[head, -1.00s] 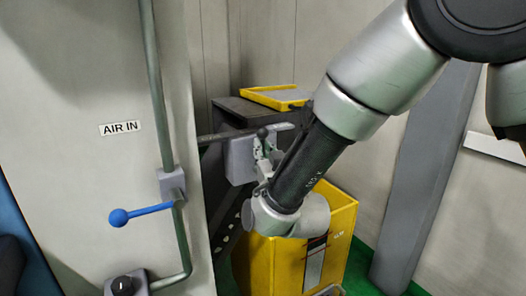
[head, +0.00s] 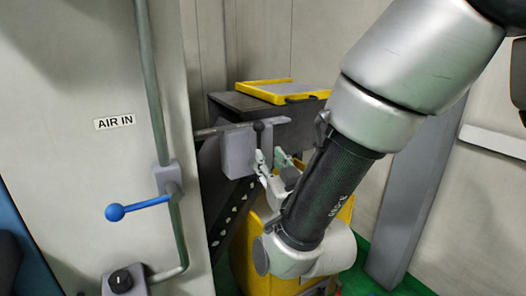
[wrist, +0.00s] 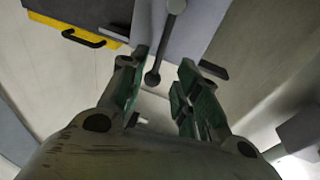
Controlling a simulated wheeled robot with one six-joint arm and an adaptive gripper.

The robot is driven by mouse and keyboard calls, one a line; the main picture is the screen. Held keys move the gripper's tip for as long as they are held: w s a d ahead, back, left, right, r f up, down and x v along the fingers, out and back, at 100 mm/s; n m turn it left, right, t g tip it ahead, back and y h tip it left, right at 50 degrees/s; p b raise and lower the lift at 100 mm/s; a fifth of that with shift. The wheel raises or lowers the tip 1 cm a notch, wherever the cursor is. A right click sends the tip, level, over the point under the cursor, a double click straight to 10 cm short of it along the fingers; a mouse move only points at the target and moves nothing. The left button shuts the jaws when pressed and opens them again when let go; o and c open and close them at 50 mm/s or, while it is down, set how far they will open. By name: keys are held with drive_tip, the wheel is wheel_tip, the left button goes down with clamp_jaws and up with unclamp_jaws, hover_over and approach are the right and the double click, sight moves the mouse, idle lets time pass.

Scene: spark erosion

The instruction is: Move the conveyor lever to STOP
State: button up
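The conveyor lever is a dark rod with a round black knob (wrist: 152,78); in the wrist view it hangs from the grey box (wrist: 190,28) into the gap between my fingers. In the head view a black ball of the lever (head: 258,126) shows at the front of the grey box (head: 238,153) at the conveyor's end. My gripper (wrist: 161,76) is open, with a finger on each side of the lever and clear gaps to it. In the head view my gripper (head: 272,161) is just below and right of that ball. No STOP mark is readable.
A yellow tray (head: 254,91) lies on the dark conveyor (head: 300,116). A yellow bin (head: 245,262) stands below, partly behind my arm. A grey post (head: 415,205) stands right.

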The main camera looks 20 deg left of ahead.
drive_tip(key=shift+v, duration=1.6)
